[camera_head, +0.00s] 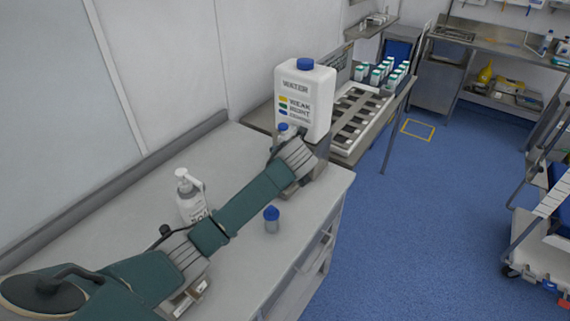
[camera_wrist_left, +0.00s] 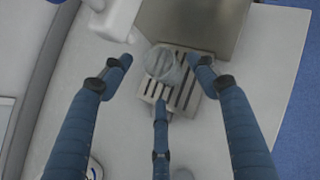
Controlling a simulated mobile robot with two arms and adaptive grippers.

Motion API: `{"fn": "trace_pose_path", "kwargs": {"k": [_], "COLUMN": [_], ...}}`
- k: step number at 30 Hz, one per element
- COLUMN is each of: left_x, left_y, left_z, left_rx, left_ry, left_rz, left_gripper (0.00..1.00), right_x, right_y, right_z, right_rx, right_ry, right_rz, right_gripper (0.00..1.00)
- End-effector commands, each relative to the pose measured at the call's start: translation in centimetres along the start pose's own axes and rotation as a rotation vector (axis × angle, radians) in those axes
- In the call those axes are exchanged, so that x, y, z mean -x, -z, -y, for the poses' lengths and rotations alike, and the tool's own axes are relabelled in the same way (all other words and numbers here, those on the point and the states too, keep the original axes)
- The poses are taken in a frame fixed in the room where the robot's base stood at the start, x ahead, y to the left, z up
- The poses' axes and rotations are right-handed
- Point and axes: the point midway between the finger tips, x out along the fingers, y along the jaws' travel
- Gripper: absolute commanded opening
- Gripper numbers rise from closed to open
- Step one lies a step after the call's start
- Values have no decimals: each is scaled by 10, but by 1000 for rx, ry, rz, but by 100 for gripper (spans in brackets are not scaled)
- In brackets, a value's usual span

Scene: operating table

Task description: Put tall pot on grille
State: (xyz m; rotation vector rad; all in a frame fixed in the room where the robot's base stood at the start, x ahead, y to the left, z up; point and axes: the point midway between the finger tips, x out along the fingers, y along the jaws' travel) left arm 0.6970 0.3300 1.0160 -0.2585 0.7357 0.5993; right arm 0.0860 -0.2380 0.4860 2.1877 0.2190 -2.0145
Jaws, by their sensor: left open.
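In the left wrist view a clear grey round pot (camera_wrist_left: 160,63) sits between my left gripper's fingers, over the far-left part of a slatted metal grille (camera_wrist_left: 185,98). It appears to stand on the grille, though its base is partly hidden. My left gripper (camera_wrist_left: 160,78) is open, its three blue fingers spread around the pot with gaps visible. In the head view my left gripper (camera_head: 290,158) is in front of the water tank and hides most of the grille area. A blue-topped item (camera_head: 285,131) shows just behind it. My right gripper is in neither view.
The white water tank (camera_head: 305,98) stands just beyond. A small blue-capped pot (camera_head: 272,220) stands on the counter (camera_head: 318,198) near its right edge. A white pump bottle (camera_head: 190,197) is left of my arm. A rack table (camera_head: 358,118) holds several green-and-white containers behind.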

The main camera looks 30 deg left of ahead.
Motion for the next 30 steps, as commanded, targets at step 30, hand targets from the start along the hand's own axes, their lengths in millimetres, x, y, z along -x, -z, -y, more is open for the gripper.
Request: {"fn": "trace_pose_path", "kwargs": {"k": [30], "left_x": [100], "left_y": [0], "left_z": [0], "left_rx": [0], "left_ry": [0], "left_rz": [0], "left_gripper": [60], "right_x": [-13], "right_y": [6], "right_z": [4], "right_rx": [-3], "right_ry": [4], "right_rz": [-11], "right_gripper": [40]}}
